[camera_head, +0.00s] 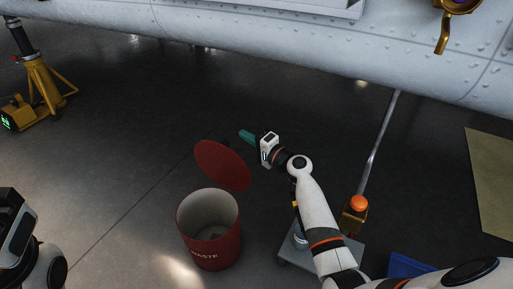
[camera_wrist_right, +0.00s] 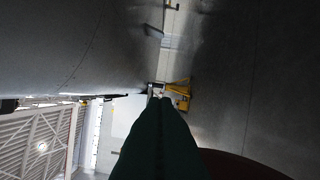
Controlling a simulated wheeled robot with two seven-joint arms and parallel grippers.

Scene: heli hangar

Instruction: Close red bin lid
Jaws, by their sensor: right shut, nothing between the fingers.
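The red waste bin (camera_head: 216,250) stands on the floor at the lower middle of the head view, with its mouth open and its pale inside showing. Its round red lid (camera_head: 222,165) is raised and tilted up at the bin's far side. My right gripper (camera_head: 242,134) has green fingers, shut and empty, just beyond the lid's upper right edge in the head view. Whether they touch the lid I cannot tell. In the right wrist view the shut fingers (camera_wrist_right: 158,105) point ahead, and a dark red edge of the lid (camera_wrist_right: 240,166) shows at the bottom. My left gripper's fingers are out of frame.
A grey riveted aircraft body (camera_head: 240,35) spans the top. A yellow jack (camera_head: 42,85) stands at left. A grey wheeled base with an orange knob (camera_head: 359,203) and a blue box (camera_head: 408,265) are at lower right. The floor left of the bin is clear.

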